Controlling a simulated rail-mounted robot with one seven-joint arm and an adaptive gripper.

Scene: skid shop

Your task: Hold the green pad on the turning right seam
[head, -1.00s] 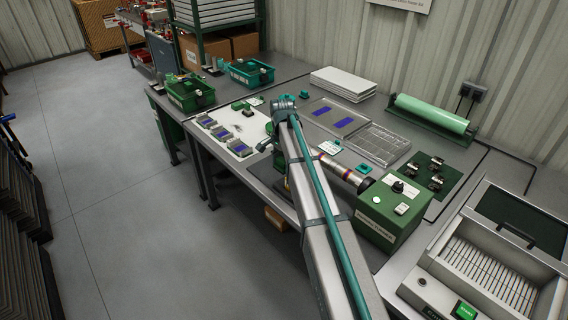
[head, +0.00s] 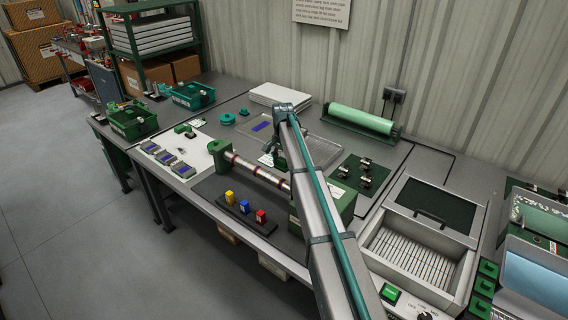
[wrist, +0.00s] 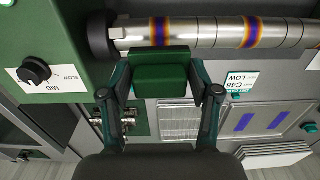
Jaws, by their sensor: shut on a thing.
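A bare metal tube (head: 262,174) lies across the turning fixture, with blue and orange heat-tinted seams. The right seam (head: 284,186) is beside the green drive box (head: 345,205); in the wrist view it is the left band (wrist: 160,32), near the dark chuck. My gripper (wrist: 161,82) is shut on the green pad (wrist: 160,68). The pad is lined up with this seam, its edge right at the tube's lower edge in the picture; I cannot tell whether they touch. In the head view my gripper (head: 273,155) is behind the tube, partly hidden by my arm.
The drive box carries a knob (wrist: 35,70) near the pad. A rack with yellow, blue and red blocks (head: 245,207) stands in front of the tube. Behind are a clear tray (head: 318,148) and a dark green mat with small parts (head: 350,178).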

